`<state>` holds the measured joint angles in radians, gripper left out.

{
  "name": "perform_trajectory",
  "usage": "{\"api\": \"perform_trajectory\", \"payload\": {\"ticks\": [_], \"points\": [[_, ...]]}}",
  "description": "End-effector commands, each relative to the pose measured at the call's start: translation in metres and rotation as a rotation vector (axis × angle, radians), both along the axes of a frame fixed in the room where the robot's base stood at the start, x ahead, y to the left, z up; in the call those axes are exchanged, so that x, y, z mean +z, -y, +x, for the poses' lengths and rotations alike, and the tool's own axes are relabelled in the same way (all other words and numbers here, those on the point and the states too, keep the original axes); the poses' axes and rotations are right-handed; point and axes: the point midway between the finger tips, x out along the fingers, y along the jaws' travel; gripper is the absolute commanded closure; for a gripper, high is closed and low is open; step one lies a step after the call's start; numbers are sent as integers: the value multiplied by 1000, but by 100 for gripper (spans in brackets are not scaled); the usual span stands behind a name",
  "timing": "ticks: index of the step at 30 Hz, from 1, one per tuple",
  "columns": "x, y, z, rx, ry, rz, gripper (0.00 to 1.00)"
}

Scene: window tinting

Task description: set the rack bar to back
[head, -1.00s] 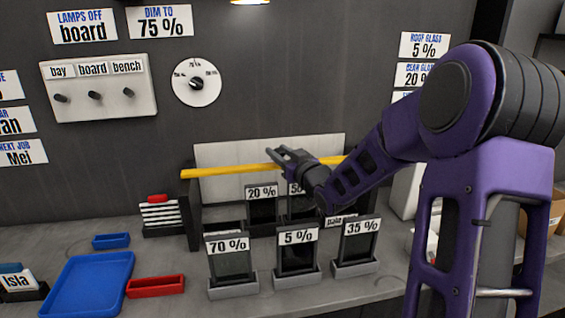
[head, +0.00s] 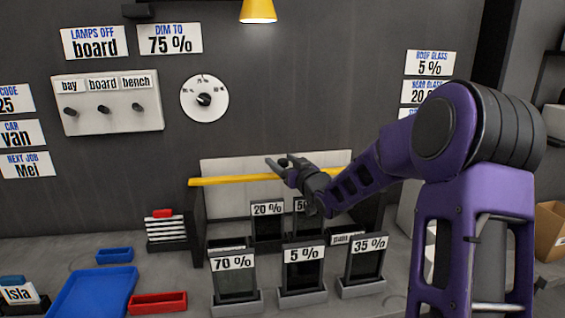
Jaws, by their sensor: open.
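The rack bar (head: 235,181) is a yellow bar running left to right across the top of the dark rack (head: 197,225), in front of a pale back panel (head: 222,170). My gripper (head: 279,162) is open, with its fingertips at the bar's middle as seen in the head view. The wrist covers part of the bar. I cannot tell whether the fingers touch the bar or are only above or in front of it. Framed tint samples marked 20 % (head: 267,222) and a partly hidden one beginning with 5 (head: 301,206) stand inside the rack.
Samples marked 70 % (head: 234,285), 5 % (head: 303,272) and 35 % (head: 367,262) stand in front of the rack. Blue trays, a red tray (head: 158,303) and a stack of white pieces (head: 166,231) are at left. A dial (head: 204,98) and switches (head: 107,106) are on the wall.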

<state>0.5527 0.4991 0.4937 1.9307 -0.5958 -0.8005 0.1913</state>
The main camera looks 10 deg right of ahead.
Motion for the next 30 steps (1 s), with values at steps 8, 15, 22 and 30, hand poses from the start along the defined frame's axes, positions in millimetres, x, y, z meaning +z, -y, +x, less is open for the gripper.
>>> {"api": "perform_trajectory", "payload": {"ticks": [8,15,22,30], "points": [[0,8,-19,-3,0,-2,32],[1,23,-68,-3,0,-3,32],[0,34,-103,-1,-1,-1,32],[0,37,-114,0,0,0,32]]}}
